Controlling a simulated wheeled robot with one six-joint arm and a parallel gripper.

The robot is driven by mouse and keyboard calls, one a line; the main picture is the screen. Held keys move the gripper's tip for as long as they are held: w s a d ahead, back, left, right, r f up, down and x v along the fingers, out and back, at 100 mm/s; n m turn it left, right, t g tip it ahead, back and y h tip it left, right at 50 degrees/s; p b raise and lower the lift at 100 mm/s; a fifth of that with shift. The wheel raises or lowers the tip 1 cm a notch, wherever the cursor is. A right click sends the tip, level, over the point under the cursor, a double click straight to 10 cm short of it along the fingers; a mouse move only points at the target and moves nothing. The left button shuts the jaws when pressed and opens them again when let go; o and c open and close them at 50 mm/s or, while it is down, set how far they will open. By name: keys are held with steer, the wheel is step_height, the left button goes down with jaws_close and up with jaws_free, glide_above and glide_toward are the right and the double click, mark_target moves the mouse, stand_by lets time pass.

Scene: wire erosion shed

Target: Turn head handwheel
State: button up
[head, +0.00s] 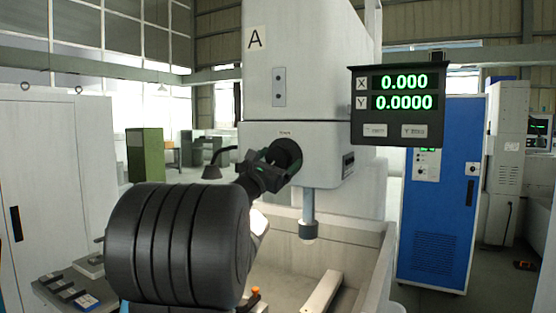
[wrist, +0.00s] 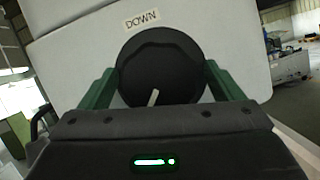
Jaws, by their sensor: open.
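The head handwheel (head: 287,153) is a black round knob on the front of the white machine head marked A. It also shows in the wrist view (wrist: 160,62), dark and many-sided, with a pale pointer mark low on its face. A label reading DOWN (wrist: 142,18) sits above it. My gripper (head: 270,165) is at the handwheel. In the wrist view its two green fingers (wrist: 158,84) stand open on either side of the handwheel. I cannot tell whether they touch its rim.
A spindle (head: 308,215) points down below the head into a walled tank (head: 335,250). A blue cabinet (head: 440,200) stands at right and a white cabinet (head: 60,180) at left.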

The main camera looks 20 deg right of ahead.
steer(key=shift+c, duration=0.5)
steer(key=c, duration=0.9)
steer(key=shift+f+m+b, duration=0.15)
steer(key=shift+m+b, duration=0.35)
steer(key=shift+b, duration=0.1)
steer(key=shift+m+g+b, duration=0.35)
steer(key=shift+m+g, duration=0.05)
steer(key=shift+g, duration=0.2)
steer(key=m+g+b, duration=0.1)
steer(key=m+b, duration=0.1)
steer(key=m, duration=0.1)
steer(key=shift+w+f+h, duration=0.1)
steer(key=shift+h, duration=0.3)
steer(key=m+g+b, duration=0.2)
steer(key=m, duration=0.2)
steer(key=shift+r+m+g+b, duration=0.15)
steer(key=shift+m+g+b, duration=0.25)
steer(key=shift+m, duration=0.55)
steer(key=shift+r+m+g+b, duration=0.1)
steer(key=shift+m+g+b, duration=0.1)
steer(key=shift+m+g, duration=0.55)
steer(key=shift+m+t, duration=0.25)
steer(key=shift+m, duration=0.05)
